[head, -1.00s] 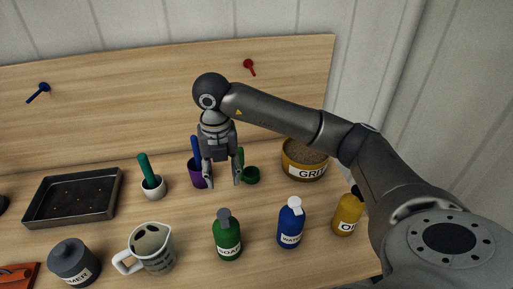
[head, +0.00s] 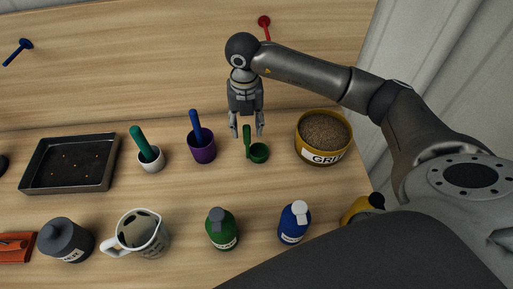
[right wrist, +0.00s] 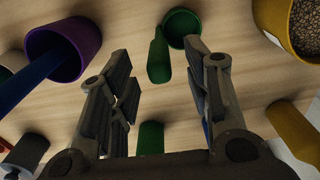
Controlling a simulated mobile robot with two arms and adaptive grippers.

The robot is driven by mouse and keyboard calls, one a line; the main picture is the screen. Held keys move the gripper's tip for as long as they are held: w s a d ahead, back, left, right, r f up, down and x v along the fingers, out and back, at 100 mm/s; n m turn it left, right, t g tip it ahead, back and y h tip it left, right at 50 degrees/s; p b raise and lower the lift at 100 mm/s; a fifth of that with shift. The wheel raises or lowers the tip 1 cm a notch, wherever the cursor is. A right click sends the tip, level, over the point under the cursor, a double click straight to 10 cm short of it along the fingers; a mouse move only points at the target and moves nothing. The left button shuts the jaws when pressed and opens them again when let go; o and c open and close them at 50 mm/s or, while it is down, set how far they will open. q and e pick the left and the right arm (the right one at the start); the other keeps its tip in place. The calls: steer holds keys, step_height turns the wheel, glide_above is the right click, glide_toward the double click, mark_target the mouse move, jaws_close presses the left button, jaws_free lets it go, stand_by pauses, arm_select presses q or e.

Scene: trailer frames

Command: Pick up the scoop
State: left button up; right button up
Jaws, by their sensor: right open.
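The green scoop, with a round cup (head: 259,153) and an upright-looking handle, sits on the wooden bench between the purple cup and the grit tub. In the right wrist view the scoop's handle (right wrist: 159,58) shows between and beyond my fingers, with its cup at the upper right of the handle. My right gripper (head: 246,131) is open and empty, with its fingertips just above and behind the scoop. It also shows in the right wrist view (right wrist: 165,75), fingers spread apart. My left gripper is not in view.
A purple cup (head: 203,152) with a blue handle stands left of the scoop. A yellow grit tub (head: 322,154) stands right. Green (head: 221,232) and blue (head: 294,224) bottles stand in front. A dark tray (head: 110,176) lies at the left.

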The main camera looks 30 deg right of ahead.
mark_target(247, 135)
step_height(247, 135, down, 4)
steer(key=shift+f+p, duration=0.15)
steer(key=shift+p, duration=0.95)
steer(key=shift+f, duration=0.25)
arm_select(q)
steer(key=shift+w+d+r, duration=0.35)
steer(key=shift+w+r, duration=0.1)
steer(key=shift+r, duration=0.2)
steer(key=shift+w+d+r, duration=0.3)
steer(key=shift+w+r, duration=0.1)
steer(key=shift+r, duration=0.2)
arm_select(e)
steer(key=shift+f, duration=0.1)
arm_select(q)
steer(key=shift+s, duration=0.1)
arm_select(e)
steer(key=shift+c, duration=0.4)
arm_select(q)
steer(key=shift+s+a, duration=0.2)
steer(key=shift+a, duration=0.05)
arm_select(e)
jaws_close()
